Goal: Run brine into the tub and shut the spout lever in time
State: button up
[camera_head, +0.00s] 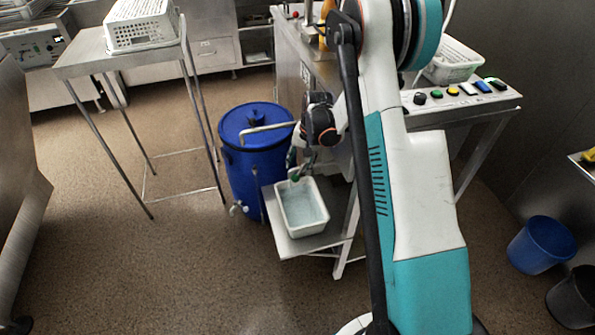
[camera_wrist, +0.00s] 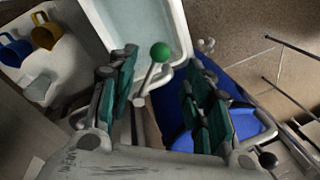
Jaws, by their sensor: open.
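A white tub (camera_head: 290,224) sits on a low metal shelf beside a lidded blue barrel (camera_head: 255,178). Its inside looks pale blue; I cannot tell the brine level. The tub also shows at the top of the wrist view (camera_wrist: 183,40). The spout lever, a metal rod with a green ball knob (camera_wrist: 160,52), stands between my fingers with gaps on both sides. My gripper (camera_wrist: 165,75) is open around the lever, not closed on it. In the head view my gripper (camera_head: 301,165) is just above the tub's back edge. The spout outlet and any stream are hidden.
A bent metal pipe (camera_head: 265,127) runs across the barrel top. A metal table (camera_head: 85,60) with a white perforated basket (camera_head: 140,32) stands at left. Blue (camera_head: 540,246) and dark (camera_head: 573,298) buckets stand at right. Yellow (camera_wrist: 46,33) and blue jugs (camera_wrist: 14,50) lie left in the wrist view.

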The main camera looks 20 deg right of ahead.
aim_at(301, 171)
jog(key=shift+s+d+r, duration=0.15)
jog(key=shift+r, duration=0.95)
jog(key=shift+s+d+r, duration=0.15)
jog(key=shift+r, duration=0.9)
jog(key=shift+c, duration=0.3)
